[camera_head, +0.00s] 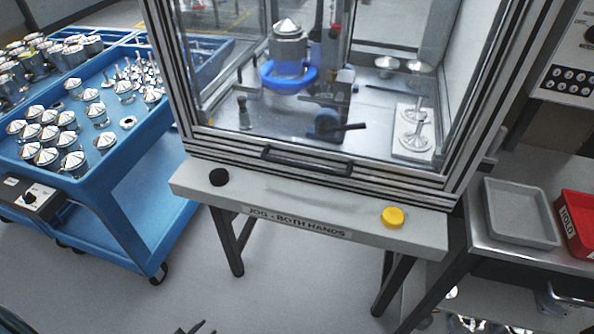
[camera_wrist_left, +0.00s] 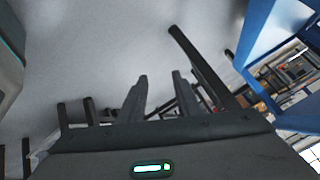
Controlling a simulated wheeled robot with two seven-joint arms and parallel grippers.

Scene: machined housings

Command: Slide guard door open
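The guard door (camera_head: 330,130) is a clear panel in a striped aluminium frame on the front of the machine enclosure. Its dark bar handle (camera_head: 305,161) lies along the bottom edge, just above the pale front ledge. The door looks lowered, with its bottom rail near the ledge. My left gripper's tips (camera_head: 195,328) just show at the bottom edge of the head view, well below and left of the handle. In the left wrist view the left gripper (camera_wrist_left: 160,77) has its two fingers apart with nothing between them. My right gripper is not in view.
The ledge carries a black button (camera_head: 219,177), a yellow button (camera_head: 394,217) and a "JOG - BOTH HANDS" label (camera_head: 297,223). A blue cart (camera_head: 120,205) with metal parts stands left. A grey tray (camera_head: 520,212) and red bin (camera_head: 577,225) stand right. Open floor lies in front.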

